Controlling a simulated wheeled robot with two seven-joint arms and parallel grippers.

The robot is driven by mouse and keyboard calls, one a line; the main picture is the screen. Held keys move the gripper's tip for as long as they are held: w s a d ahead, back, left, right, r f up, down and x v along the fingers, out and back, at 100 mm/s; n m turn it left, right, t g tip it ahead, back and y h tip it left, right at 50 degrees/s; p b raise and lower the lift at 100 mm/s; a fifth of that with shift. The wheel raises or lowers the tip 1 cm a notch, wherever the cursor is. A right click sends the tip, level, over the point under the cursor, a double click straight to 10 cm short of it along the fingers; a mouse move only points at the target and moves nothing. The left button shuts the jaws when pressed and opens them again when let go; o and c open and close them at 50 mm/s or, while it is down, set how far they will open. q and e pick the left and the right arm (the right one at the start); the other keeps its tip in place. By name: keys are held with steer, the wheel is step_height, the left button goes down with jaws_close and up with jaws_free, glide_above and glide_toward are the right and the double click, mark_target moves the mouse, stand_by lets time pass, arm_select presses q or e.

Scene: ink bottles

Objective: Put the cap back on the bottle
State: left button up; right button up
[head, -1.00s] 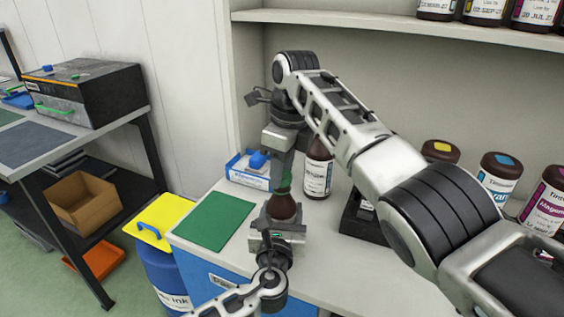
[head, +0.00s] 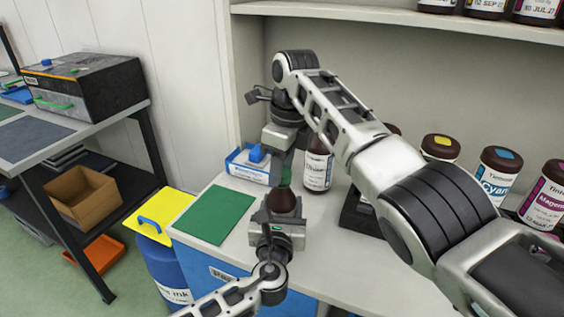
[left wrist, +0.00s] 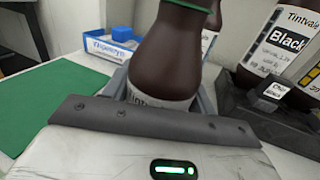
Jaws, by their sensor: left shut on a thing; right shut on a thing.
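The brown bottle (head: 284,203) stands upright at the counter's front, beside the green mat. My left gripper (head: 280,217) is shut around its body; the left wrist view shows the bottle (left wrist: 168,58) rising from between the jaws. My right gripper (head: 286,172) points down from above, shut on the green cap (head: 284,181). In the left wrist view a green rim (left wrist: 190,5) shows at the bottle's top, at the picture edge. The cap is at the bottle's mouth; I cannot tell whether it is seated. The right fingers partly hide it.
A green mat (head: 214,218) lies left of the bottle. Behind are a blue-and-white bin (head: 247,170) and another brown bottle (head: 318,168). A dark stand (head: 357,214) and several ink bottles, including cyan (head: 497,175), are at the right. A shelf (head: 400,18) runs above.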

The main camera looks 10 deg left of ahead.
arm_select(q)
jaws_close()
arm_select(e)
steer(key=m, duration=0.3)
steer(key=o, duration=0.9)
steer(key=shift+o, duration=0.2)
steer(key=shift+r, duration=2.2)
steer(key=o, duration=0.6)
steer(key=shift+c, duration=0.2)
